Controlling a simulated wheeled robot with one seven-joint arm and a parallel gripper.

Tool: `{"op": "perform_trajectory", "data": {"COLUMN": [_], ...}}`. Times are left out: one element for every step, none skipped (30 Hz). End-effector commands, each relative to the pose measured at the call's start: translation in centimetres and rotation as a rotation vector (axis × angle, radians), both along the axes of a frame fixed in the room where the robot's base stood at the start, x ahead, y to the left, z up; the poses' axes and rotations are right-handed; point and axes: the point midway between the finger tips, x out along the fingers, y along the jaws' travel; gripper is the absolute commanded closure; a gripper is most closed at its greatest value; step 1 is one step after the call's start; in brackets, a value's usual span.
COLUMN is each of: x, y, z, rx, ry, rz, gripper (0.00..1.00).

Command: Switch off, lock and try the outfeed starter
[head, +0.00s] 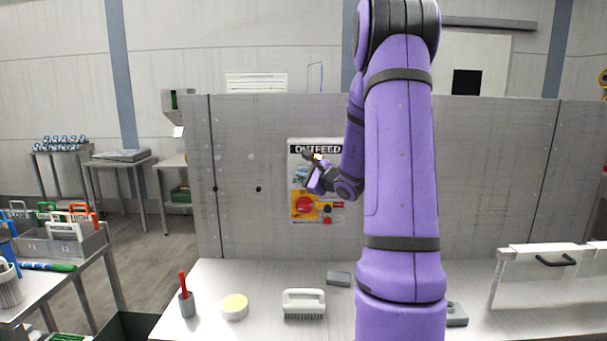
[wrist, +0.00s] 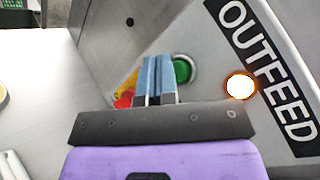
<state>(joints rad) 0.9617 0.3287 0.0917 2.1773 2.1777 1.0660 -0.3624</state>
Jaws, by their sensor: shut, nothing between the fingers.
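The outfeed starter (head: 316,146) is a light grey box with a black OUTFEED label on the upright panel. Its red rotary handle (head: 304,205) sits on a yellow plate at lower left, with a small red piece (head: 327,219) to its right. In the wrist view the green button (wrist: 185,69) and a brightly lit lamp (wrist: 240,86) show beside the label (wrist: 266,75). The red handle (wrist: 123,101) is partly hidden there by my gripper. My gripper (wrist: 159,62) is shut and empty, its blue fingertips just left of the green button; I cannot tell if they touch anything.
A bench below the panel holds a red-handled tool in a grey cup (head: 187,303), a yellow round pad (head: 235,307), a brush (head: 304,303) and a grey block (head: 339,278). At left, a side table holds a grey bin (head: 62,244) with coloured tags. My arm covers the panel's middle.

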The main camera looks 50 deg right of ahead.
Motion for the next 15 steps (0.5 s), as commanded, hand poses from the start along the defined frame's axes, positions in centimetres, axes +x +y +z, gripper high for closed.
{"op": "perform_trajectory", "data": {"x": [-0.08, -0.09, -0.11, -0.11, -0.11, -0.11, -0.11, -0.11, -0.12, -0.14, -0.21, -0.35, -0.48, -0.63, -0.86], "y": [0.09, 0.11, 0.10, 0.10, 0.10, 0.09, 0.09, 0.09, 0.10, 0.14, 0.22, 0.38, 0.55, 0.71, 0.98], "z": [-0.01, -0.02, -0.03, -0.03, -0.03, -0.03, -0.03, -0.03, -0.03, -0.03, -0.03, -0.03, -0.03, -0.02, -0.01], "rx": [0.000, 0.000, 0.000, 0.000, 0.000, 0.000, 0.000, 0.000, 0.000, 0.000, 0.000, 0.001, 0.001, 0.001, 0.001], "ry": [0.000, 0.000, 0.000, 0.000, 0.000, 0.000, 0.000, 0.000, 0.000, 0.000, 0.000, 0.000, 0.001, 0.000, 0.000], "rz": [0.000, 0.000, 0.000, 0.000, 0.000, 0.000, 0.000, 0.000, 0.000, 0.000, 0.000, 0.000, 0.001, 0.000, 0.000], "gripper": [1.00, 1.00, 1.00, 1.00, 1.00, 1.00, 1.00, 1.00, 1.00, 1.00, 1.00, 1.00, 1.00, 1.00, 1.00]}}
